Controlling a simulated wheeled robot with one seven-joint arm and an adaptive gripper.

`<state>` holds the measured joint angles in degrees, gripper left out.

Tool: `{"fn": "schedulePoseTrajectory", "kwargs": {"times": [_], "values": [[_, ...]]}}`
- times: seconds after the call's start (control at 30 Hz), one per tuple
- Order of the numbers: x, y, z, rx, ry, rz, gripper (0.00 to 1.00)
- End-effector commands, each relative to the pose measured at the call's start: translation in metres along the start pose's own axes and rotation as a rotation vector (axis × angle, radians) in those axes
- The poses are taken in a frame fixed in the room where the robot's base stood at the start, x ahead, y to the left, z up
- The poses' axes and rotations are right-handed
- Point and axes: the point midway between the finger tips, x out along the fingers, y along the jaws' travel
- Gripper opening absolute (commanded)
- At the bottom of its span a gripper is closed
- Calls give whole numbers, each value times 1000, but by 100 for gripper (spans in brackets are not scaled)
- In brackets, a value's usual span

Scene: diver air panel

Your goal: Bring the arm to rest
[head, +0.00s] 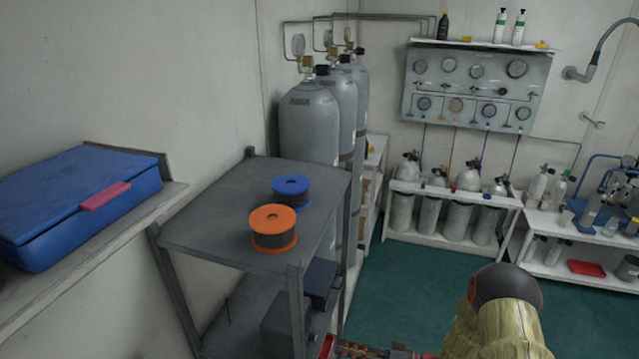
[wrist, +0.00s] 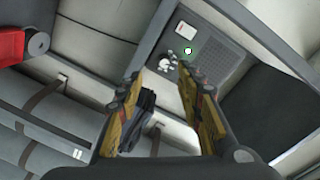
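My arm, with a straw-coloured sleeve and a dark rounded joint, rises at the bottom right of the head view. A red and dark part of its end shows at the bottom edge, mostly cut off. In the wrist view my gripper (wrist: 160,76) has its two yellow and dark fingers apart, with a clear gap between the tips. A dark, folded-looking shape lies beside the left finger; I cannot tell what it is. I see nothing clamped between the tips.
A grey rack (head: 215,212) carries an orange spool (head: 273,239) and a blue spool (head: 291,194). A blue case (head: 70,205) lies on the left shelf. Grey cylinders (head: 310,125) stand behind the rack. A gauge panel (head: 475,90) hangs at the back. Green floor (head: 410,285) is open between.

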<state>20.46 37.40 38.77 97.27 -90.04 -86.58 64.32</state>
Motion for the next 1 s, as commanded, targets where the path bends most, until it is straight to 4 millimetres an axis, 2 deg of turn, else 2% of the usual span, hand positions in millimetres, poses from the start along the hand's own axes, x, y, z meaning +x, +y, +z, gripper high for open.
{"fn": "schedulePoseTrajectory", "kwargs": {"times": [0.07, 0.17, 0.27, 0.3, 0.4, 0.5, 0.57, 0.67, 0.8, 0.9, 1.0], "values": [[-1, 21, 6, -57, -24, 77, 36], [-8, 65, 15, -130, -55, 247, 36], [-29, 113, 28, -182, -104, 461, 36], [-42, 129, 30, -199, -128, 549, 36], [-80, 156, 23, -242, -194, 765, 36], [-123, 167, 12, -265, -272, 968, 36], [-149, 164, 4, -268, -321, 1081, 36], [-190, 144, -8, -251, -401, 1249, 36], [-236, 91, -16, -181, -501, 1431, 36], [-254, 44, -14, -115, -553, 1507, 36], [-263, -5, -6, -46, -588, 1547, 36]]}}
